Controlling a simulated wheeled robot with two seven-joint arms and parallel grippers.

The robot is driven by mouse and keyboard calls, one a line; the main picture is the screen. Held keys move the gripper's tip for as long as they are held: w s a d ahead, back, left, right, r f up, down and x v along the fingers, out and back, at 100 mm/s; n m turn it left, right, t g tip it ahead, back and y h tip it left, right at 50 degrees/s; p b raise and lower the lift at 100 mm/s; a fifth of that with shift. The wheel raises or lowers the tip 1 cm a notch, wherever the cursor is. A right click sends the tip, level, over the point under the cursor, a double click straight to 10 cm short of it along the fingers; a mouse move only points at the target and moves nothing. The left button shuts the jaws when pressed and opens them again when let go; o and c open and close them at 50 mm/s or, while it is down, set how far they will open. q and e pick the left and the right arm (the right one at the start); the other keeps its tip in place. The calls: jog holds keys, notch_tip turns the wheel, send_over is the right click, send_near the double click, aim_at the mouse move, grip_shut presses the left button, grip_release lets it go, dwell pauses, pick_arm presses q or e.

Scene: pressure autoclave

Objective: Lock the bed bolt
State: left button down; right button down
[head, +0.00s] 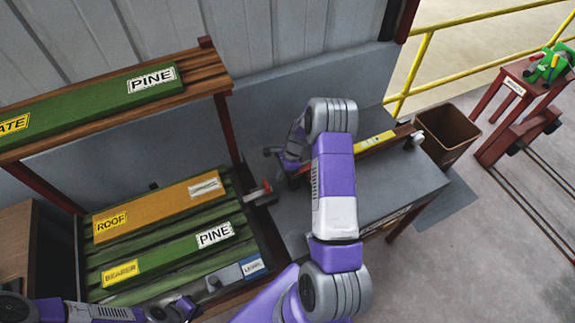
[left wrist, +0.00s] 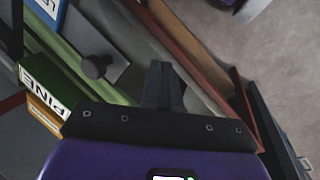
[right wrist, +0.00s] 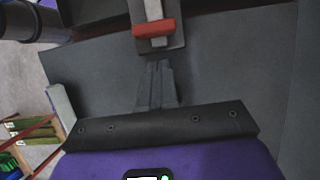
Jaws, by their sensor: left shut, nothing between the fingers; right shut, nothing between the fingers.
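A pale bar with a red grip (head: 262,191) lies at the right edge of the slatted bed (head: 165,247); in the right wrist view the red grip (right wrist: 154,28) sits on a dark plate. A round dark knob (left wrist: 97,66) stands on a grey block (head: 235,276) at the bed's front right corner. I cannot tell which is the bed bolt. My right gripper (right wrist: 156,68) is shut and empty, apart from the red grip and pointing at it. My left gripper (left wrist: 165,70) is shut and empty, beside the knob; its tips are unclear in the head view.
Boards marked ROOF (head: 160,208) and PINE (head: 170,256) lie on the bed. A shelf (head: 120,95) hangs over its back. The grey worktop (head: 395,190) to the right carries a long bar with a yellow label (head: 374,141). A brown bin (head: 446,133) stands beyond.

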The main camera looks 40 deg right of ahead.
jog(key=shift+w+a+r, duration=0.1)
jog(key=shift+w+a, duration=0.1)
jog(key=shift+a, duration=0.4)
jog(key=shift+w+a+r, duration=0.1)
jog(key=shift+w+a, duration=0.1)
jog(key=shift+a, duration=0.4)
send_over(263, 192)
jog(key=shift+a, duration=0.1)
jog(key=shift+f, duration=0.1)
